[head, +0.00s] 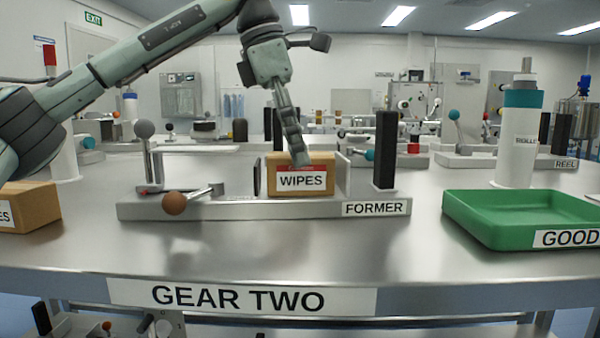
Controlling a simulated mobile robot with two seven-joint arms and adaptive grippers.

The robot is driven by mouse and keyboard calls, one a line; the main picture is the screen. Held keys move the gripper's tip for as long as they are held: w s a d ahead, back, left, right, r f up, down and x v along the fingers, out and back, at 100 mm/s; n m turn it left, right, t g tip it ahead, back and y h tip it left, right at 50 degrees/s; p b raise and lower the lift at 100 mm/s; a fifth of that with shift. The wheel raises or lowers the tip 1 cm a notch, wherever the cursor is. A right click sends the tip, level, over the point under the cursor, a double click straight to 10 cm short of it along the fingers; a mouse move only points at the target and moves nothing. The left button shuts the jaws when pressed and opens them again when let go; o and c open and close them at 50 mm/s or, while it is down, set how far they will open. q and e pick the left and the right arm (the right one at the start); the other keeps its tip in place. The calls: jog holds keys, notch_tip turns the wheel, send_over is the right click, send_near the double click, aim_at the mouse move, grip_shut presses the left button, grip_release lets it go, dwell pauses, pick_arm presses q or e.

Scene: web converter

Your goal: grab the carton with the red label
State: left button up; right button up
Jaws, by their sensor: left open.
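The carton with the red label (315,186) is a small tan box with a red strip above a white "WIPES" label. It sits upright on the metal fixture marked "FORMER" (240,209), between upright plates, in the middle of the head view. My left gripper (300,160) points down at the carton's top, its fingers overlapping the top and upper front edge in the picture. The gripper is open. It is seen edge-on, so I cannot tell whether the fingers touch the carton. My right gripper is not in view.
A green tray marked "GOOD" (462,216) stands at the right. Another carton (38,208) is at the left edge. A white roll (517,150) stands behind the tray. A ball-ended lever (145,130) and a dark post (386,150) flank the carton. The table front is clear.

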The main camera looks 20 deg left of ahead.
pick_arm(q)
jog(key=shift+f, duration=0.2)
dwell(0.3)
jog(key=c, duration=1.2)
jog(key=shift+c, duration=0.5)
jog(key=shift+r, duration=0.2)
